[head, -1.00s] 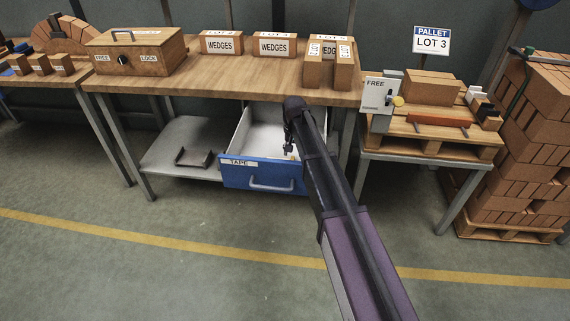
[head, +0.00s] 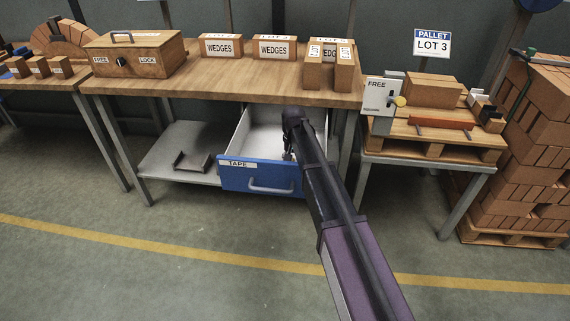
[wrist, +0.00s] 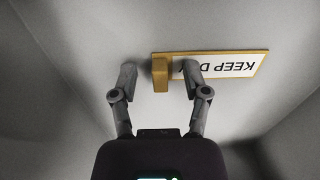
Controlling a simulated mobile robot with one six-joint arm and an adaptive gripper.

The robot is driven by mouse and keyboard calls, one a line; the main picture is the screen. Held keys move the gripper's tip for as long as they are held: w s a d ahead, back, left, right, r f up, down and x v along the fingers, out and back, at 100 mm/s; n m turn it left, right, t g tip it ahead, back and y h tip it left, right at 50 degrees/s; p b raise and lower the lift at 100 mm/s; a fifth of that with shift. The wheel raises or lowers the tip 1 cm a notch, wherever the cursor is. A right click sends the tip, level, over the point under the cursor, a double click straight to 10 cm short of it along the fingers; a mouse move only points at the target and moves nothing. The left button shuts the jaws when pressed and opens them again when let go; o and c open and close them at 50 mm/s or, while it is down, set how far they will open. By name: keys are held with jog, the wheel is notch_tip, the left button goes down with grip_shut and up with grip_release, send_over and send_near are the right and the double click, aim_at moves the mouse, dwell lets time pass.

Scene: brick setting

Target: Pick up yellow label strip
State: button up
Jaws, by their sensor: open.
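The yellow label strip (wrist: 222,65) lies on the pale floor of the drawer in the wrist view, a yellow-edged white strip with upside-down "KEEP D" lettering. A raised yellow-brown block (wrist: 160,74) stands at its left end. My gripper (wrist: 159,76) is open, its two fingers on either side of this block. The right finger covers part of the lettering. I cannot tell how far the fingertips are above the strip. In the head view my gripper (head: 290,152) is inside the open blue drawer (head: 236,178), and the strip is hidden there.
The drawer, labelled "TAPE", hangs open under the wooden workbench (head: 180,88). Boxes marked "WEDGES" (head: 222,47) and a wooden case (head: 133,55) stand on the bench. Drawer walls surround my gripper. A lower shelf (head: 165,163) is at left. Floor in front is clear.

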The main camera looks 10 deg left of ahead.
grip_shut()
jog(key=shift+r, duration=0.2)
dwell(0.3)
notch_tip(320, 180, up, 10)
jog(key=p, duration=1)
jog(key=shift+f, duration=0.2)
dwell(0.4)
